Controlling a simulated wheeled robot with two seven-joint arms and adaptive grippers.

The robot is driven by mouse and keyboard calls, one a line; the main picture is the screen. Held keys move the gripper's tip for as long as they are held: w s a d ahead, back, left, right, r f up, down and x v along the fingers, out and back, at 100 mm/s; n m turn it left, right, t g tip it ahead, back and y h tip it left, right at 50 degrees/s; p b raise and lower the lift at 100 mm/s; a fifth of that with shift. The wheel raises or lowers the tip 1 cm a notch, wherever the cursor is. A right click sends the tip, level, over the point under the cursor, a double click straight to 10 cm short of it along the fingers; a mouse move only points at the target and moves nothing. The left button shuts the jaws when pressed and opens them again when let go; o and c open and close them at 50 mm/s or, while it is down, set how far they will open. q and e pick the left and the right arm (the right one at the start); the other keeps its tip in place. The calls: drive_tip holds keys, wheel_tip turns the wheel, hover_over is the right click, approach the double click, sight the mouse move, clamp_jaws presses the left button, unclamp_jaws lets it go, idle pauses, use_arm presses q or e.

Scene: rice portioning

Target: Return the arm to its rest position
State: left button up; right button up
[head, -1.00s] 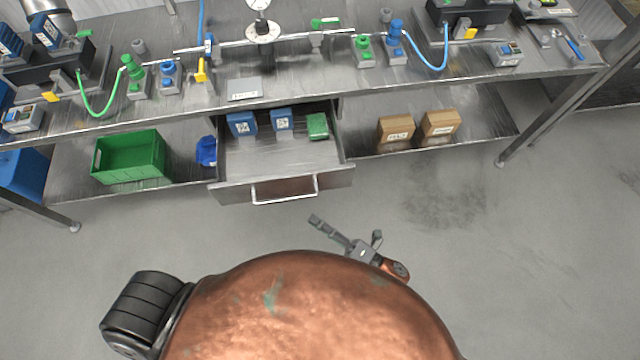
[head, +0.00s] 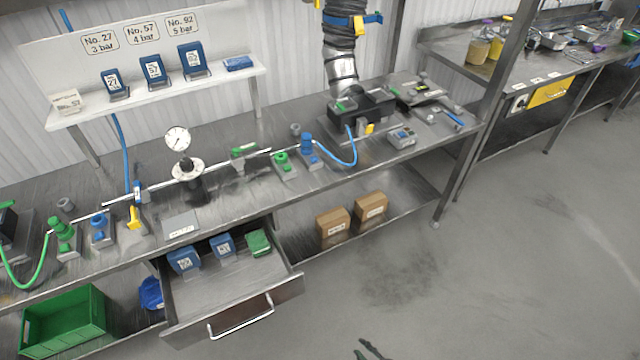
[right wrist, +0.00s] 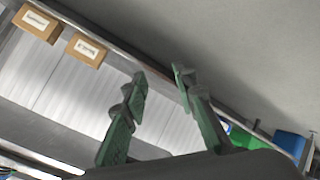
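My right gripper (head: 370,350) shows only as dark fingertips at the bottom edge of the head view, over the bare floor in front of the bench. The rest of that arm is out of the frame. In the right wrist view, the two green-grey fingers of my right gripper (right wrist: 160,78) stand apart with nothing between them, so it is open and empty. My left gripper and left arm are in neither view now.
The metal bench (head: 235,205) has an open drawer (head: 225,290) jutting forward, holding two blue boxes and a green one. A green crate (head: 65,325) and two cardboard boxes (head: 352,218) sit on the lower shelf. The floor (head: 500,280) at right is clear.

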drive_tip(key=s+d+f+m+g+h+p, duration=0.15)
drive_tip(key=s+d+f+m, duration=0.25)
drive_tip(key=s+d+f, duration=0.4)
drive_tip(key=s+d+f+m+g+h, duration=0.3)
drive_tip(key=s+d+f+m, duration=0.15)
drive_tip(key=s, duration=0.45)
use_arm(q)
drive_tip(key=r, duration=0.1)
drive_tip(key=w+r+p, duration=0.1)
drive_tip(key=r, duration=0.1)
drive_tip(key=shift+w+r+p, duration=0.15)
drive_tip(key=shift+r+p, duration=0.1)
drive_tip(key=shift+p, duration=0.05)
use_arm(e)
drive_tip(key=s+d+f+m+g, duration=0.2)
drive_tip(key=s, duration=1)
drive_tip(key=s+d+f+m+g+h, duration=0.1)
drive_tip(key=s+d+f+m+g, duration=0.2)
drive_tip(key=s, duration=1)
drive_tip(key=shift+s+d+f+m, duration=0.15)
drive_tip(key=shift+d+f+m, duration=0.2)
